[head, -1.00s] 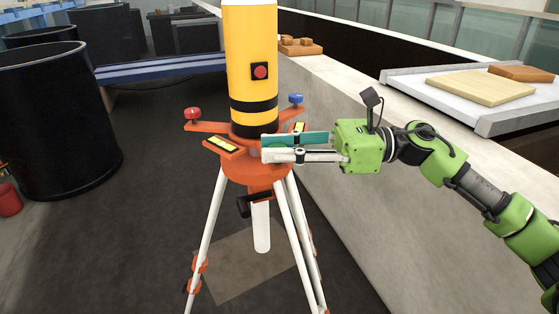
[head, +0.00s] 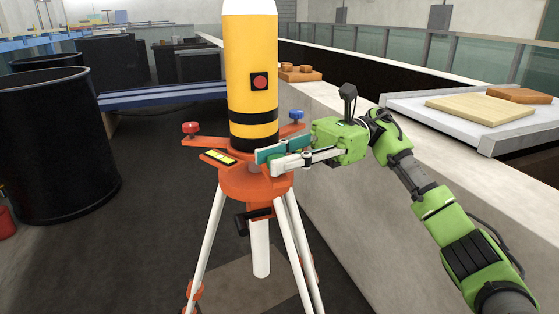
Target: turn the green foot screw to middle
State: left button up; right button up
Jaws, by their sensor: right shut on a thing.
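My right gripper (head: 268,162) is shut at the front of the orange tribrach (head: 236,184), its fingers reaching in from the right. The green foot screw is hidden by the fingers; they appear closed around it. The red foot screw (head: 190,128) stands on the left arm of the tribrach. The blue foot screw (head: 297,115) stands on the back right arm. A yellow cylinder (head: 252,55) with black bands and a red button stands upright on the tribrach. My left gripper is out of view.
A white-legged tripod (head: 205,240) carries the tribrach, with a yellow level vial (head: 218,157) on it. A concrete ledge (head: 400,190) runs along the right. Black tanks (head: 60,150) stand left. A white tray (head: 450,120) holds boards.

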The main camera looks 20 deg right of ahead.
jog(key=shift+a+f, duration=0.1)
jog(key=o, duration=1)
jog(key=shift+o, duration=0.6)
jog(key=shift+a, duration=0.1)
jog(key=shift+d, duration=0.2)
jog(key=v, duration=0.7)
